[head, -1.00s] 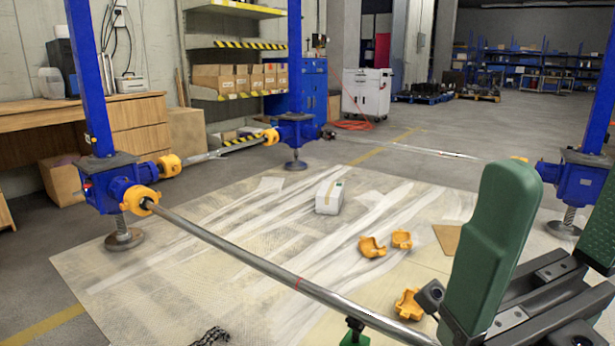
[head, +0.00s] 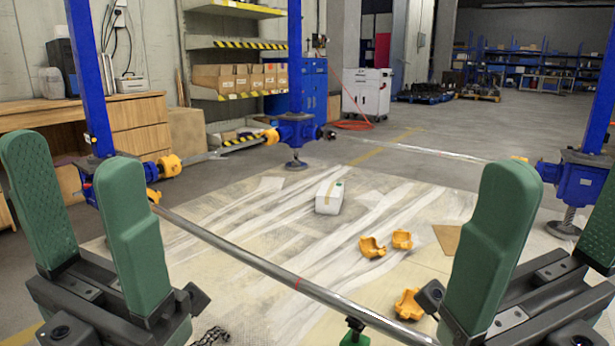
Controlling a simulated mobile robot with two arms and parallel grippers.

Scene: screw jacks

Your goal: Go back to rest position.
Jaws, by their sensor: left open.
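My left gripper (head: 72,165) is at the lower left in the head view. Its two green fingers point up and stand apart with nothing between them. My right gripper (head: 563,190) is at the lower right, with its green fingers apart and empty; its outer finger is cut by the picture edge. Both grippers are in front of the screw jack frame. The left gripper hides much of the near left jack (head: 88,185).
A long steel shaft (head: 260,268) runs across in front. Blue jacks stand at the far middle (head: 296,130) and right (head: 582,182). A wooden desk (head: 120,125) is at the left.

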